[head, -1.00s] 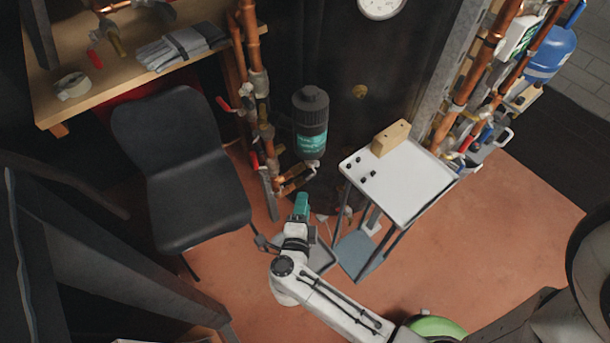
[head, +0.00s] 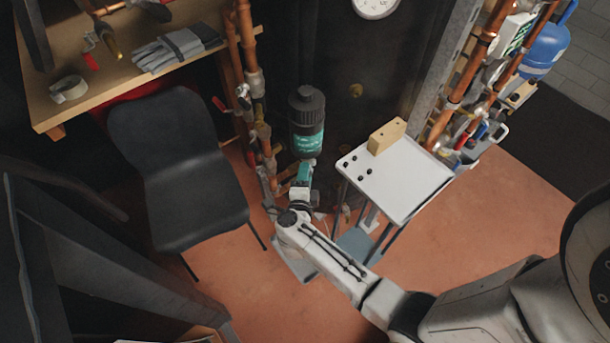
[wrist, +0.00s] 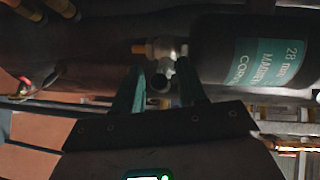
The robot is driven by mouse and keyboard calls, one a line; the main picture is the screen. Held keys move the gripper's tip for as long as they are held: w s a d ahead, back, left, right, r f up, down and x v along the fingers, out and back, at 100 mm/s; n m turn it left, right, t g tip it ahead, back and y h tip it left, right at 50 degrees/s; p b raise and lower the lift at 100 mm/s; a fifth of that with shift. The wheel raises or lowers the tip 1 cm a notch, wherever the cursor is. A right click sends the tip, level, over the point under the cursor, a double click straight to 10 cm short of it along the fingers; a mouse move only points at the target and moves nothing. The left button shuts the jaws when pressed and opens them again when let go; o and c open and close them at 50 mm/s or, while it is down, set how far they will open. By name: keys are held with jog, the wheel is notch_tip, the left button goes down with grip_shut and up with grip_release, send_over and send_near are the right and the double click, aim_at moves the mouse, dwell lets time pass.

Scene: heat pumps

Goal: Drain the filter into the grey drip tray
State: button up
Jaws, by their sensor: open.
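The filter (head: 306,138) is a dark upright canister with a ribbed cap and a teal label; it also shows in the wrist view (wrist: 250,48). A metal fitting with a small valve (wrist: 162,60) joins its bottom end. My gripper (head: 305,170) is just below the filter in the head view. In the wrist view my gripper (wrist: 160,88) is open, its teal fingers on either side of the fitting; I cannot tell whether they touch it. The grey drip tray (head: 298,268) lies on the floor below, partly hidden by my arm.
A white-topped trolley (head: 400,190) with a wooden block (head: 387,136) stands right of the filter. A black chair (head: 195,190) stands to the left. Copper pipes (head: 246,50) run close left of the filter. Open floor lies at the right.

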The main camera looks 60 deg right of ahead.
jog(key=shift+c, duration=0.3)
grip_shut()
jog(key=shift+f, duration=0.1)
jog(key=f+b, duration=0.1)
jog(key=b, duration=0.1)
jog(key=shift+n+h+b, duration=0.3)
jog(key=shift+n+h, duration=0.1)
jog(key=shift+s+d+f+n+t+b, duration=0.2)
jog(key=shift+d+f+n+t+b, duration=0.45)
jog(key=shift+n+t+b, duration=2.35)
jog(key=shift+s+d+f+n+t+b, duration=0.25)
jog(key=shift+d+f+n+t+b, duration=0.4)
jog(key=shift+n+t+b, duration=2.4)
jog(key=shift+s+d+f+n+t+b, duration=0.2)
jog(key=shift+d+f+n+t+b, duration=0.65)
jog(key=shift+n+b, duration=4.05)
jog(key=m+b, duration=0.2)
jog(key=b, duration=0.1)
jog(key=shift+a+r+m+t, duration=0.1)
jog(key=shift+r+m+t, duration=0.2)
jog(key=shift+r+m, duration=0.05)
